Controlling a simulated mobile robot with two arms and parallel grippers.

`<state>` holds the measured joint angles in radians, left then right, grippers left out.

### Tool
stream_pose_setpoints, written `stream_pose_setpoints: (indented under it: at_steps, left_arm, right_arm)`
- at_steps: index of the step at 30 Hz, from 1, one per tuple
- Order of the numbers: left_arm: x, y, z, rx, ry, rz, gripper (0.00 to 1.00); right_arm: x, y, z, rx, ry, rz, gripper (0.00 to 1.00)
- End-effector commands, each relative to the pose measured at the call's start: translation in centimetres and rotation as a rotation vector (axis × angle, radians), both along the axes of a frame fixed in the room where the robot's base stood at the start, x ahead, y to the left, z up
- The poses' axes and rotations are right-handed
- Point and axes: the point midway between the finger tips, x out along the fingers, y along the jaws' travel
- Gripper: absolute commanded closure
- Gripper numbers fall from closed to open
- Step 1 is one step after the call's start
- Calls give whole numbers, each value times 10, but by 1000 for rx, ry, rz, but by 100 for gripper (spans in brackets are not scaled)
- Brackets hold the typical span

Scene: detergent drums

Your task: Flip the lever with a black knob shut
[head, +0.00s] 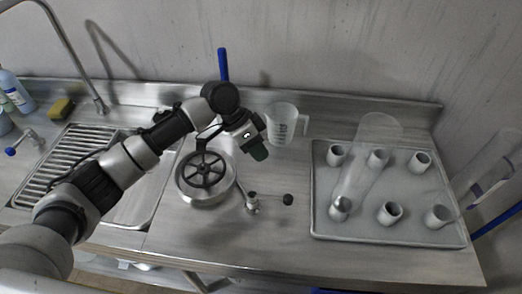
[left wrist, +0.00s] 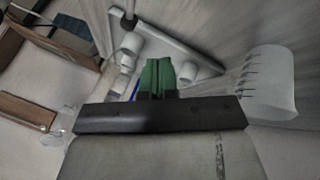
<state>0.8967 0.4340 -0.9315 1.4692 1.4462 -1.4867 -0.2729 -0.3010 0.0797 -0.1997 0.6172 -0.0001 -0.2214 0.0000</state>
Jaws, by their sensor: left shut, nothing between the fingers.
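The lever's black knob (head: 288,199) sits at the end of a thin rod, which points right from a small metal valve (head: 252,202) on the steel counter. My left gripper (head: 259,153) has green fingertips that are shut and empty. It is above the counter, behind and apart from the lever in the head view. The green fingers also show in the left wrist view (left wrist: 157,77). In that view, a small dark piece at the top may be the knob, but I cannot tell. My right gripper is not in view.
A round drum with a spoked handwheel (head: 205,178) stands left of the valve. A clear measuring jug (head: 283,123) stands behind my gripper. A grey tray (head: 318,222) with several white cups is to the right. The counter (head: 235,250) in front of the lever is clear.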

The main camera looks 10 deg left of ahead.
Motion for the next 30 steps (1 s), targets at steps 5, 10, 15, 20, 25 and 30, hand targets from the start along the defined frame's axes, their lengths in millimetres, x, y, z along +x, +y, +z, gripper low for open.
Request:
stream_pose_setpoints:
  at_steps: [5,10,15,20,25,30]
  left_arm:
    - [-8,-22,-31,-1,5,-2,100]
    - [-14,-40,-57,0,2,-1,100]
    - [-35,-53,-60,0,0,-2,100]
    - [-43,-58,-64,-1,1,0,100]
    - [-45,-59,-65,0,-1,-1,100]
    - [-44,-59,-65,0,-1,-1,100]
  right_arm:
    - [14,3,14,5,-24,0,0]
    - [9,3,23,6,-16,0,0]
    - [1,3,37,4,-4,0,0]
    - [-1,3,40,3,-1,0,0]
    - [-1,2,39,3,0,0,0]
    - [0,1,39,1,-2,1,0]
